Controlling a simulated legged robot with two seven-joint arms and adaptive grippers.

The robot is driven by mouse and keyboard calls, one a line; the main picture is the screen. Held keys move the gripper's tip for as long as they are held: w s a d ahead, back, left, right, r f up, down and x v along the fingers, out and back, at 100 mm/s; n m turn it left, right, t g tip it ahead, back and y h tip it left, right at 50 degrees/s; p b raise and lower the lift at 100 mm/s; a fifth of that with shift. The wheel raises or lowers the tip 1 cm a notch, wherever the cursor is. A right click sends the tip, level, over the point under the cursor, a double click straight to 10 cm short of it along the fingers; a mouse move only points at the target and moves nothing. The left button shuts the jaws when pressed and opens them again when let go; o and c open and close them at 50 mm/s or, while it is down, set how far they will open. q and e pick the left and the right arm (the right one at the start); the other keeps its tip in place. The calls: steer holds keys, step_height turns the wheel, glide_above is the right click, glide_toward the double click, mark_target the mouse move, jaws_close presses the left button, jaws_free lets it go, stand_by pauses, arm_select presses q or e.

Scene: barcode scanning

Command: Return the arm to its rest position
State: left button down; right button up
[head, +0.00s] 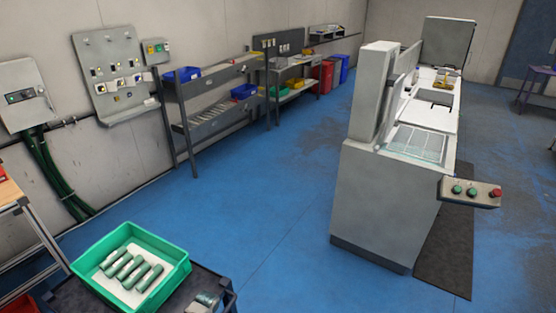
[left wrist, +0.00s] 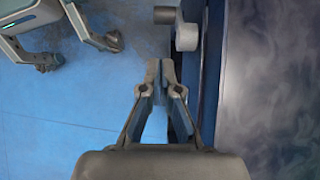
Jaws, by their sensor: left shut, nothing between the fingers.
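My left gripper (left wrist: 160,72) shows in the left wrist view with its fingertips together and nothing held between them. It points away from the camera over the blue floor, beside the edge of a dark surface (left wrist: 265,90) on the right. Neither of my grippers can be made out clearly in the head view, and my right gripper is not seen.
A green tray (head: 183,272) with several dark green cylinders (head: 132,268) stands on a dark cart (head: 72,297). A grey machine (head: 385,205) with a button panel (head: 470,191) stands right. Shelves (head: 215,97) line the wall. Blue floor (head: 265,215) between is clear.

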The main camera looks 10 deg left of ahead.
arm_select(q)
steer(key=s+d+f+m+t+h, duration=0.1)
steer(key=s+d+f+t, duration=0.1)
steer(key=s+d, duration=0.55)
steer(key=s+d+f+m+t+h, duration=0.1)
steer(key=s+d+f+t, duration=0.2)
steer(key=d, duration=0.7)
steer(key=s+a+r+n+t, duration=0.2)
steer(key=s+r+n+t, duration=0.15)
steer(key=s+r, duration=0.8)
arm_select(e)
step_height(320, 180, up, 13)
arm_select(q)
step_height(320, 180, down, 22)
steer(key=s+p, duration=0.2)
steer(key=p, duration=0.2)
steer(key=shift+a+f, duration=0.15)
steer(key=shift+f, duration=0.1)
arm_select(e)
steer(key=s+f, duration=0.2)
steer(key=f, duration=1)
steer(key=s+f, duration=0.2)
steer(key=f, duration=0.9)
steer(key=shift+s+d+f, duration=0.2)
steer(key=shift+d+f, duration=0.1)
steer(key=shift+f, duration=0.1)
